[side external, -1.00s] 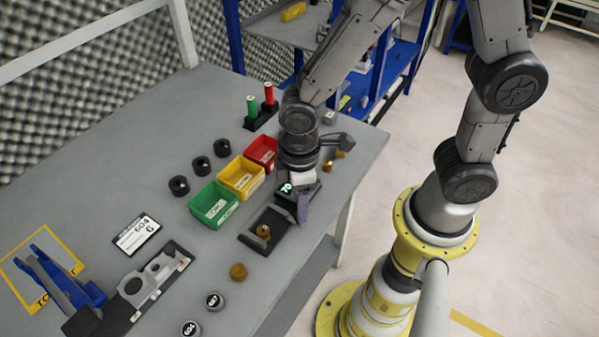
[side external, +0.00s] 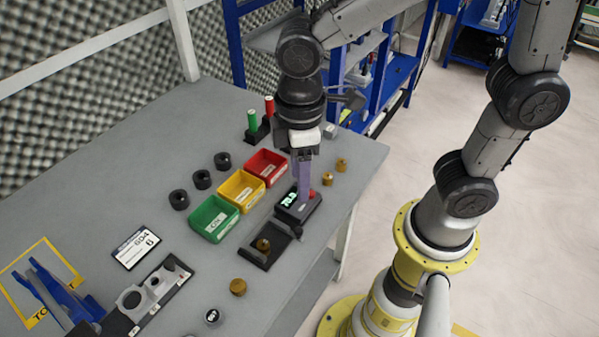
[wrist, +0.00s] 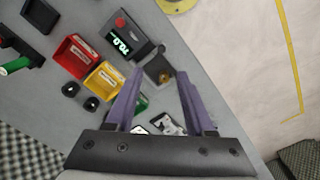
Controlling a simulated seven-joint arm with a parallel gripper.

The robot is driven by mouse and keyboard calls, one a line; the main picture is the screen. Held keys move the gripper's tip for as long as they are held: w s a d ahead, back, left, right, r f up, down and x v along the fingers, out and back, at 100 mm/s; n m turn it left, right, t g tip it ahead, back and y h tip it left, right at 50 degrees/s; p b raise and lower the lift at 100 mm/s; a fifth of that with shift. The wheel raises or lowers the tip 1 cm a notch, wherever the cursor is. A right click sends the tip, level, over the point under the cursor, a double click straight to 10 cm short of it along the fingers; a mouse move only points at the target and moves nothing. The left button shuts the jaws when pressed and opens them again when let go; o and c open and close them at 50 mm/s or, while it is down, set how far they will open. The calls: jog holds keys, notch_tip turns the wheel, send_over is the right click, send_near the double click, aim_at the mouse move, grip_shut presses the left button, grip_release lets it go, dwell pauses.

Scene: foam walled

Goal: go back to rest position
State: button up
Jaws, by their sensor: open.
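My gripper (side external: 303,190) is above the table at the small black device with a green-lit display (side external: 297,206). In the wrist view, my gripper (wrist: 160,80) has its two purple fingers spread apart with nothing between them. That view shows the device display (wrist: 122,42) beyond the fingertips. A brass piece (side external: 263,245) sits on the black plate (side external: 258,257) joined to the device, and it also shows in the wrist view (wrist: 165,76). The side view shows the fingers nearly edge-on, so their gap is hidden there.
Green (side external: 214,218), yellow (side external: 240,190) and red (side external: 266,168) bins stand left of the device. Black rings, loose brass pieces, a label card (side external: 136,248) and a grey fixture (side external: 150,297) lie around. Red and green cylinders (side external: 260,113) stand behind. A blue shelf (side external: 385,85) is beyond the table.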

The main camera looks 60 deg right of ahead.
jog(key=s+d+r+m+t, duration=0.1)
jog(key=d+r+m+t, duration=0.25)
jog(key=d+r, duration=0.45)
jog(key=s+d+m+t, duration=0.2)
jog(key=s+d+m, duration=0.3)
jog(key=s, duration=0.1)
jog(key=shift+s+d+f, duration=0.2)
jog(key=shift+s+f, duration=0.1)
jog(key=shift+f, duration=0.15)
